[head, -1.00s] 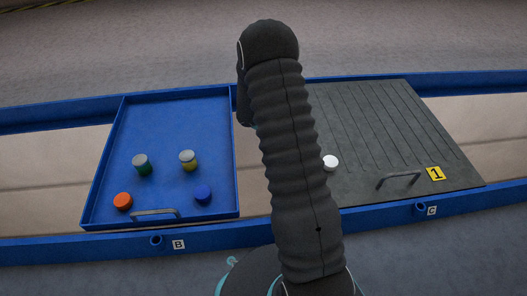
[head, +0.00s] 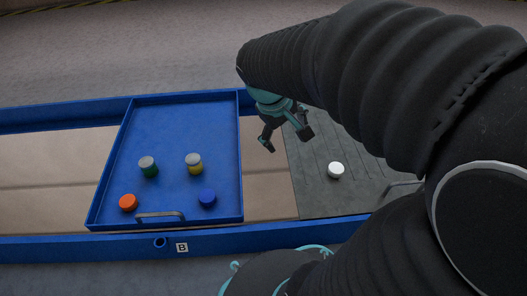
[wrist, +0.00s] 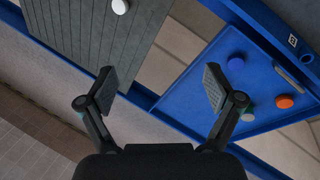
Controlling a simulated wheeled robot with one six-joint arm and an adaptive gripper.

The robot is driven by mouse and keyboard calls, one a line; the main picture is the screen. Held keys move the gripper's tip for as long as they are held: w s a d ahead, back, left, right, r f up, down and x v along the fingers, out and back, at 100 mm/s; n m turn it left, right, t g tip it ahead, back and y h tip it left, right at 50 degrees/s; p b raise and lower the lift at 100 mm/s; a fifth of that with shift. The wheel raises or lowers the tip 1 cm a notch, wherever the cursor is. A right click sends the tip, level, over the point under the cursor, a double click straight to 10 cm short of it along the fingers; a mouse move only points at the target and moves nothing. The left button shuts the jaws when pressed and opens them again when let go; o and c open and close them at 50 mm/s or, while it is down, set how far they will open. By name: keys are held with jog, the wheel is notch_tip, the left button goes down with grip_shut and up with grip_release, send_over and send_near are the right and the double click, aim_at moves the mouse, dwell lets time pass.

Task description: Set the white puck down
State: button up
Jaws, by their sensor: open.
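My gripper (head: 287,139) is open and empty. It hangs above the gap between the blue tray and the grey panel, up and to the left of the puck, apart from it. In the wrist view, nothing is between the two spread fingers of my gripper (wrist: 158,90). My arm hides much of the grey panel in the head view.
The blue tray (head: 170,122) holds an orange puck (head: 128,202), a blue puck (head: 207,198), a green grey-topped piece (head: 148,167) and a yellow grey-topped piece (head: 194,164). A handle (head: 160,216) sits at its front. Blue rails run along front and back.

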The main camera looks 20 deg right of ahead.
jog(key=s+a+r+m+t+y, duration=0.2)
jog(key=s+a+r+t+y, duration=0.1)
jog(key=s+a, duration=0.6)
jog(key=shift+s+r+t+y, duration=0.15)
jog(key=shift+r+t+y, duration=0.25)
jog(key=shift+r+t, duration=0.35)
